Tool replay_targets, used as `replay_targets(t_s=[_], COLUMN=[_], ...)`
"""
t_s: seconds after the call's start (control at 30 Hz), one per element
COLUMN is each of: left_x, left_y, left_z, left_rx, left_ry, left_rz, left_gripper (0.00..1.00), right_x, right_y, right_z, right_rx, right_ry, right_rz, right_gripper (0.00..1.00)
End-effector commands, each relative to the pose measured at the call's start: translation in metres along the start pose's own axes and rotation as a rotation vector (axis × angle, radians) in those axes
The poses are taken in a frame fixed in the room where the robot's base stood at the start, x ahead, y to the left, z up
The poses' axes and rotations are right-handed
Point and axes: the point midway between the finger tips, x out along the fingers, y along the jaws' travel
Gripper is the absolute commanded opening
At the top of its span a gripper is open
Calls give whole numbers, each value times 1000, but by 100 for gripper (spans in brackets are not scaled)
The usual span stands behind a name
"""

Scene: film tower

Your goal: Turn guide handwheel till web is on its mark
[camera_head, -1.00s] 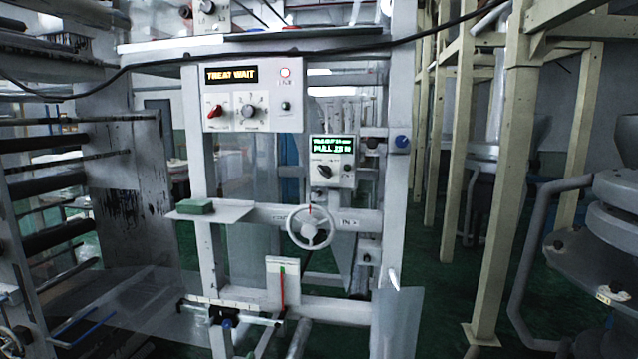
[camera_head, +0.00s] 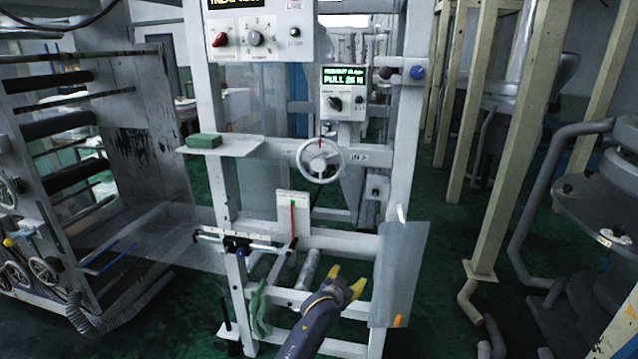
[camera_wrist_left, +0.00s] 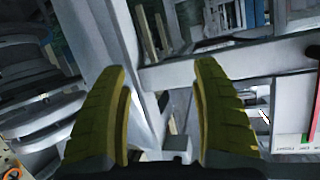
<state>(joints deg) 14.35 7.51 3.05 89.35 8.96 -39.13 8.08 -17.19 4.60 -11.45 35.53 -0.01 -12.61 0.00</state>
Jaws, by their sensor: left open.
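The guide handwheel (camera_head: 320,159) is a pale spoked wheel on the frame's upper crossbar, with a small red pointer above its hub. The clear web (camera_head: 160,236) runs in from the left at a ruled guide bar (camera_head: 237,242). A white card with a red and green strip (camera_head: 293,219) stands right of that bar; part of it shows at the right edge of the left wrist view (camera_wrist_left: 307,120). My left gripper (camera_head: 346,279), with yellow fingers, is open and empty, below and apart from the handwheel. It also shows in the left wrist view (camera_wrist_left: 163,85). My right gripper is not seen.
A shelf (camera_head: 240,148) with a green block (camera_head: 204,141) juts out left of the handwheel. A display box (camera_head: 343,92) reading PULL hangs above it. A translucent sheet (camera_head: 399,275) hangs at the lower right. Beige posts (camera_head: 542,130) stand further right.

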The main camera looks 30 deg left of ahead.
Motion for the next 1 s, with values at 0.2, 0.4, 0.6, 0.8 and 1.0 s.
replay_targets(t_s=[0.2,0.4,0.6,0.8,1.0], left_x=[-64,-158,-239,-265,-257], left_y=[-60,-103,-125,-130,-134], left_z=[-180,-280,-308,-299,-291], left_rx=[-65,-117,-156,-184,-207], left_ry=[213,351,400,355,313], left_rz=[-84,-154,-211,-239,-250], left_gripper=[65,65,65,65,65], right_x=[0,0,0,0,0], right_y=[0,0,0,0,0], right_z=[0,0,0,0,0], right_rx=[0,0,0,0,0], right_ry=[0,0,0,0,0], right_rz=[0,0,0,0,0], right_gripper=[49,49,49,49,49])
